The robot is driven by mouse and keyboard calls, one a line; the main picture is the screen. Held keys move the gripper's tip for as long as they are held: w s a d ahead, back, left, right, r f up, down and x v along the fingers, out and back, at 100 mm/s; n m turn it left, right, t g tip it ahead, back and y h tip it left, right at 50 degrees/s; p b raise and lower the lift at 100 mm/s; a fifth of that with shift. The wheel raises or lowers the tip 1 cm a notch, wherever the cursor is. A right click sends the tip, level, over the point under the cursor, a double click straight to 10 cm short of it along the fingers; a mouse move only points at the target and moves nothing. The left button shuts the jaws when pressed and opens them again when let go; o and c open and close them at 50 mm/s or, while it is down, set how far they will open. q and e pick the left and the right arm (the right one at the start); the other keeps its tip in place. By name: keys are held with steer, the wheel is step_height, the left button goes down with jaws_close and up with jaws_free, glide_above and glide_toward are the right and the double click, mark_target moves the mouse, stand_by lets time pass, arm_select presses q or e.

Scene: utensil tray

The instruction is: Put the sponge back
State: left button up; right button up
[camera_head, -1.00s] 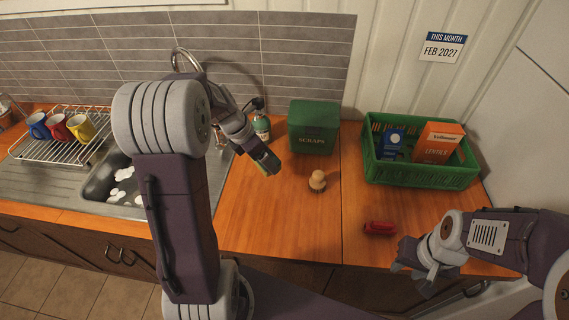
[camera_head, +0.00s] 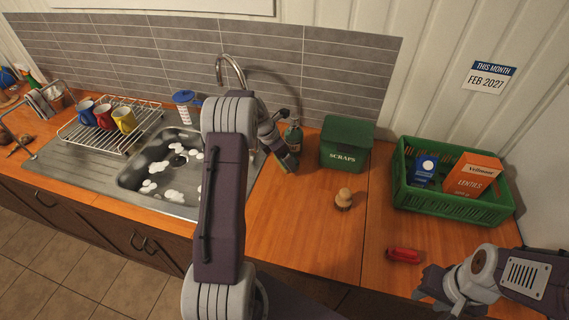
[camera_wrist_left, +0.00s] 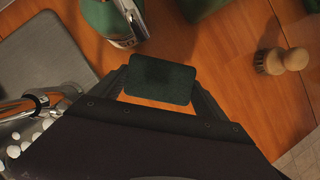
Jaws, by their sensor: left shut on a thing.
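The sponge (camera_wrist_left: 160,80) is a dark green rounded block in the left wrist view, held between the fingers of my left gripper. In the head view my left gripper (camera_head: 288,162) is above the counter strip between sink and scraps bin, in front of the green soap bottle (camera_head: 293,136). The bottle also shows in the left wrist view (camera_wrist_left: 105,18), just beyond the sponge. The sponge's underside is hidden. My right gripper (camera_head: 438,298) is at lower right, its fingers apart and empty, near the counter's front edge.
The sink (camera_head: 160,185) with suds and its tap (camera_head: 232,68) are left of my left gripper. A scraps bin (camera_head: 346,145), wooden brush (camera_head: 344,200), red object (camera_head: 405,255) and green crate (camera_head: 450,203) stand to the right. A rack with mugs (camera_head: 112,128) is far left.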

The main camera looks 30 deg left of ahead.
arm_select(q)
step_height(320, 180, down, 3)
steer(key=shift+f, duration=0.3)
steer(key=shift+f, duration=0.1)
steer(key=o, duration=1.2)
steer(key=shift+c, duration=0.2)
